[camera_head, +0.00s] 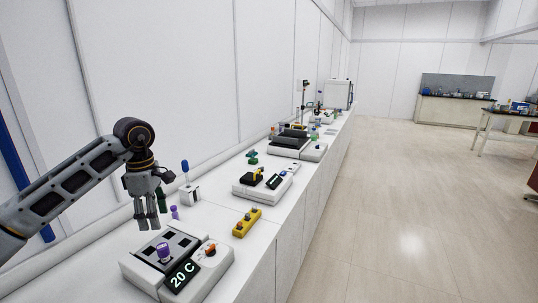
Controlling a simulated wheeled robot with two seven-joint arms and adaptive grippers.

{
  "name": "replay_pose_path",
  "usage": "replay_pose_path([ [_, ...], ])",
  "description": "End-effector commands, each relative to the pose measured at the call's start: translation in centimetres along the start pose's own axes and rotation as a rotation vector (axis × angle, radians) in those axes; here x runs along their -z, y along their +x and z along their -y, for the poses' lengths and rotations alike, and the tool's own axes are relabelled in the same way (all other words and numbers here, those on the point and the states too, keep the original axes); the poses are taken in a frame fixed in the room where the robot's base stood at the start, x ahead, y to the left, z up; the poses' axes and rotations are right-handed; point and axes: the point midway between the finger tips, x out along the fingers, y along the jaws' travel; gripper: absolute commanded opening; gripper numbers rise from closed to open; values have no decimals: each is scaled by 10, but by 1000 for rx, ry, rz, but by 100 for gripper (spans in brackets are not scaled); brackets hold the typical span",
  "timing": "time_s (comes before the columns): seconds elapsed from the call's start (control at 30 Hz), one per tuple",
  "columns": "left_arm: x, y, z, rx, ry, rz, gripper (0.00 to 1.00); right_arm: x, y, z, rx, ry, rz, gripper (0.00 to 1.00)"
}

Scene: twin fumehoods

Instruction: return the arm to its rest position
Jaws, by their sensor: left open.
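My left arm comes in from the left edge, grey and black. Its left gripper (150,213) hangs fingers down over the near end of the white bench (262,230), above and behind the device with the "20 C" display. The fingers look empty. My right gripper does not show.
Below the gripper stands the white device (205,272) with a "20 C" display and a purple-capped item (163,252). A yellow block (247,222), a white instrument (266,183) and a blue-topped stand (187,185) are near. The floor (415,220) to the right is clear.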

Motion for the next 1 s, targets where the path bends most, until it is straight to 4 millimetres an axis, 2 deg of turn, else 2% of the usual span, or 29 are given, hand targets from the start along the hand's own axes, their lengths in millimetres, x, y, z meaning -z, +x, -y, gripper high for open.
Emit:
replay_pose_path([
  [0.67,0,-73,0,0,0,0,52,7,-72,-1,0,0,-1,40],
  [1.0,0,-86,0,0,0,0,52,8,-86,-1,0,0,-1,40],
])
